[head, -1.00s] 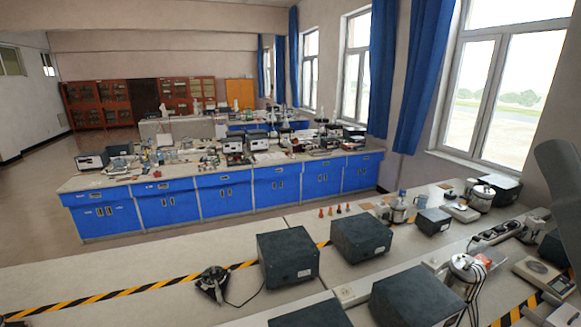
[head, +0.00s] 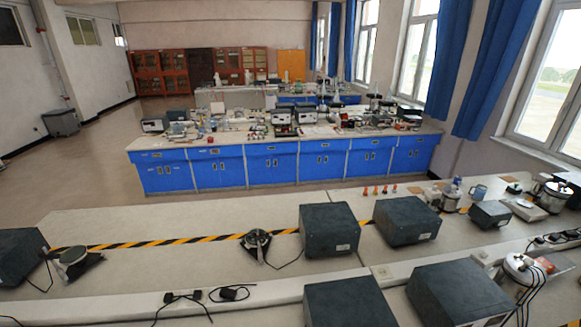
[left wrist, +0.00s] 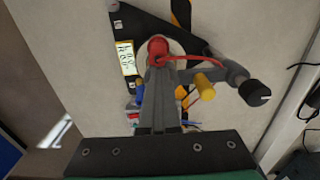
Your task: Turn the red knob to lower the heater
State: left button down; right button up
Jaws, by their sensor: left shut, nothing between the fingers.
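In the left wrist view, a round red knob (left wrist: 157,45) sits at the upper middle on an apparatus with a black triangular base (left wrist: 130,28). My left gripper (left wrist: 158,66) is shut and empty, with its fingertips close to the knob's near side. I cannot tell whether they touch it. A red wire loops right from beside the knob. A grey arm with a yellow-tan cylinder (left wrist: 205,88) and a black end knob (left wrist: 255,92) extends to the right. The fingers hide part of the apparatus. Neither gripper shows in the head view, and I cannot pick out the red knob there.
The head view shows a pale bench (head: 130,230) with dark boxes (head: 328,230), small black stands (head: 257,244), cables and a yellow-black striped strip (head: 180,241). Bare bench lies left of centre. A blue-fronted bench (head: 270,165) stands behind, across an aisle.

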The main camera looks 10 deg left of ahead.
pick_arm(q)
jog(key=shift+a, duration=0.3)
